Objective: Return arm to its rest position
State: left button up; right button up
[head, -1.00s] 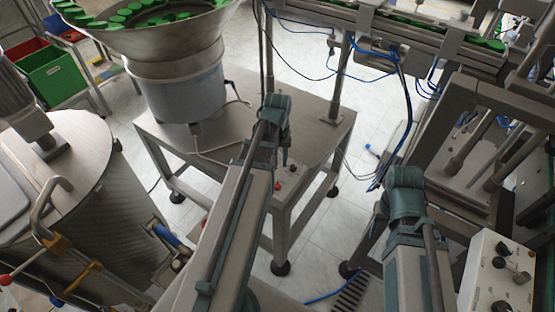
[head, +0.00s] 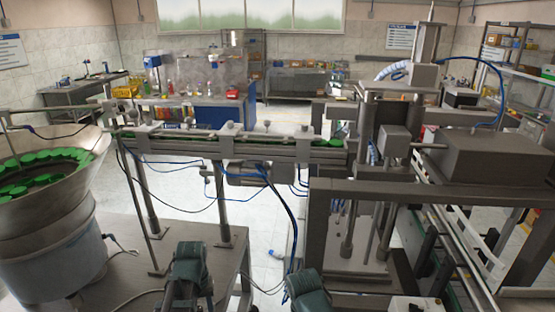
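The upper joint of my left arm (head: 190,268) shows at the bottom edge, left of centre, in front of the metal table. The upper joint of my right arm (head: 307,292) shows at the bottom edge, right of it. The two arms are apart. Both are cut off by the lower frame edge, and neither gripper shows. I see nothing held by either arm.
A feeder bowl (head: 62,205) with several green caps (head: 45,158) stands at the left. A cap rail (head: 235,148) runs from it to a metal machine frame (head: 420,190) on the right. Blue cables hang under the rail. A metal table (head: 150,262) is below.

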pick_arm(q)
jog(key=s+d+m, duration=0.3)
jog(key=s+d, duration=0.1)
jog(key=d, duration=0.4)
jog(key=s+d+m, duration=0.3)
jog(key=d, duration=0.6)
jog(key=shift+s+d+m+y, duration=0.25)
jog(key=shift+s+m+y, duration=0.05)
jog(key=shift+s+y, duration=0.1)
jog(key=shift+a+r, duration=0.1)
jog(key=shift+a, duration=0.05)
